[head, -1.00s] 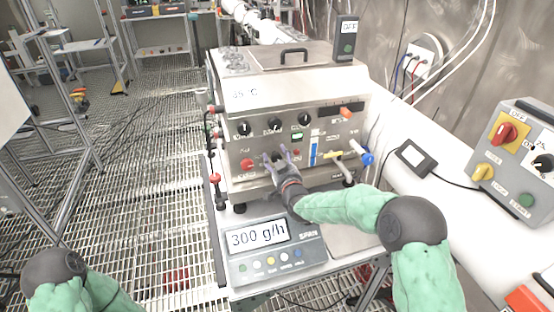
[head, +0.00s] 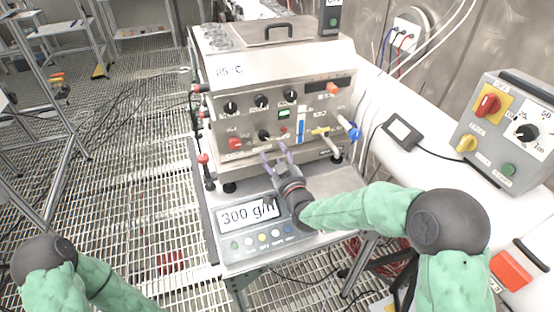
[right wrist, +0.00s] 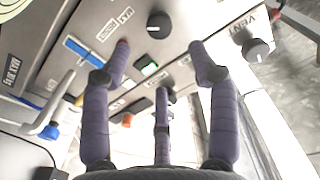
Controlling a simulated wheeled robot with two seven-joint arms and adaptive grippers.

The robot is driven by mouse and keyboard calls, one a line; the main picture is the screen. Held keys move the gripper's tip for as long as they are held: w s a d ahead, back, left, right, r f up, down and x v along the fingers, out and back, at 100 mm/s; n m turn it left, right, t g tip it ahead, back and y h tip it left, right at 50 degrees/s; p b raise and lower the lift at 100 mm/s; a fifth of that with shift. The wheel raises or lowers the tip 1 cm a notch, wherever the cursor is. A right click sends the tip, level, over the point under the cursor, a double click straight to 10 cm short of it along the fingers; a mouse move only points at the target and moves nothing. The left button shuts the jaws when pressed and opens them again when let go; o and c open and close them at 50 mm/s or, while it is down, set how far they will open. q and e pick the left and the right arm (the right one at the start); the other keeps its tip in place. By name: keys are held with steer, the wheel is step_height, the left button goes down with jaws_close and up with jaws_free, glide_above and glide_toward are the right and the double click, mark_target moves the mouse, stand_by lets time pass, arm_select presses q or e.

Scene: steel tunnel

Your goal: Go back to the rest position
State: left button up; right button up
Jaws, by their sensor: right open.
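My right gripper (head: 277,157) is open and empty in the head view, its purple fingers just in front of the lower panel of a steel machine (head: 262,75). In the right wrist view its spread fingers (right wrist: 160,75) frame a lit green switch (right wrist: 149,68) and a black knob (right wrist: 159,25), with nothing between them. I cannot tell whether a fingertip touches the panel. My left arm shows at the lower left of the head view, but its gripper is out of the picture.
A scale display (head: 249,214) reading 300 g/h sits below the right gripper. A grey control box (head: 510,130) with red and yellow switches stands at the right. A small black device (head: 403,132) lies on the white ledge. Open grating floor (head: 110,170) lies at the left.

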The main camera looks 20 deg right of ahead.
steer(key=shift+s, duration=0.55)
